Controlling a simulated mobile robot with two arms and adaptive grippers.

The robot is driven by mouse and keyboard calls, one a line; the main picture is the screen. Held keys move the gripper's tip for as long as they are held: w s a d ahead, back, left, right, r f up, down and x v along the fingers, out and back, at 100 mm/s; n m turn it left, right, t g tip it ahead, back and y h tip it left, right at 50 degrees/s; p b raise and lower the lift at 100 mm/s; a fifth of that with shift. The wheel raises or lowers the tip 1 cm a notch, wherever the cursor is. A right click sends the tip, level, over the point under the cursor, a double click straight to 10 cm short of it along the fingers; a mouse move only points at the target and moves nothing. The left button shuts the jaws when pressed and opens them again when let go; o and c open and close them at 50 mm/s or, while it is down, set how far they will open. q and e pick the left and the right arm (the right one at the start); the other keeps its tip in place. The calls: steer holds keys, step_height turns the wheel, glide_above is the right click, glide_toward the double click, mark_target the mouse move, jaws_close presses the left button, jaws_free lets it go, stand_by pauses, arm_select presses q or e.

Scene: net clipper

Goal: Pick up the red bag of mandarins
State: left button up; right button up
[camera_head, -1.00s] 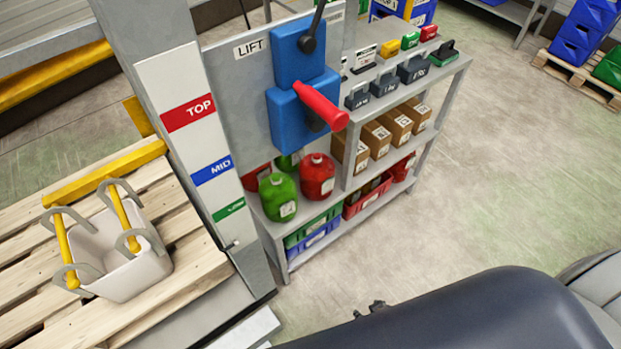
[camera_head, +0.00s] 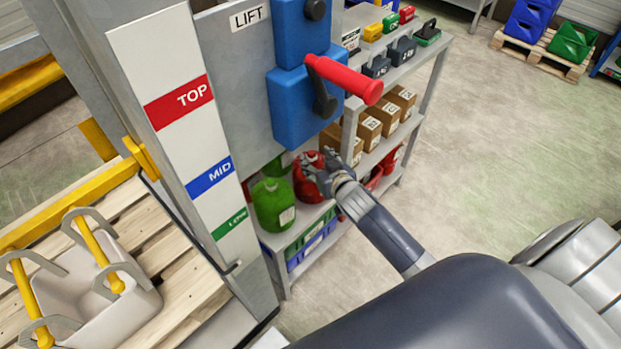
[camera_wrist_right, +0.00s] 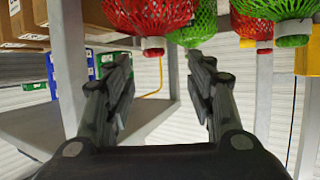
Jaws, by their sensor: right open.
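The red bag of mandarins (camera_head: 307,192) stands on the grey shelf rack in the head view, just right of a green bag (camera_head: 273,204). My right gripper (camera_head: 320,167) is at the red bag and hides part of it. In the right wrist view my right gripper (camera_wrist_right: 160,78) is open with nothing between its fingers. A red mesh bag (camera_wrist_right: 150,14) with a white neck is at the top, beyond the fingertips, beside a green mesh bag (camera_wrist_right: 194,26). I cannot tell whether a finger touches the bag. My left gripper is not in view.
The blue lift box with its red handle (camera_head: 345,80) juts out above the bags. Cardboard boxes (camera_head: 369,130) stand to the right on the rack. Coloured crates (camera_head: 312,244) sit below. A white container (camera_head: 85,290) rests on pallet boards at left.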

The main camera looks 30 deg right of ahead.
mark_target(313, 153)
steer(key=shift+d+x, duration=0.15)
steer(key=shift+x, duration=1.55)
steer(key=shift+d+x, duration=0.1)
steer(key=shift+x, duration=1.65)
steer(key=shift+s+f, duration=0.1)
jaws_close()
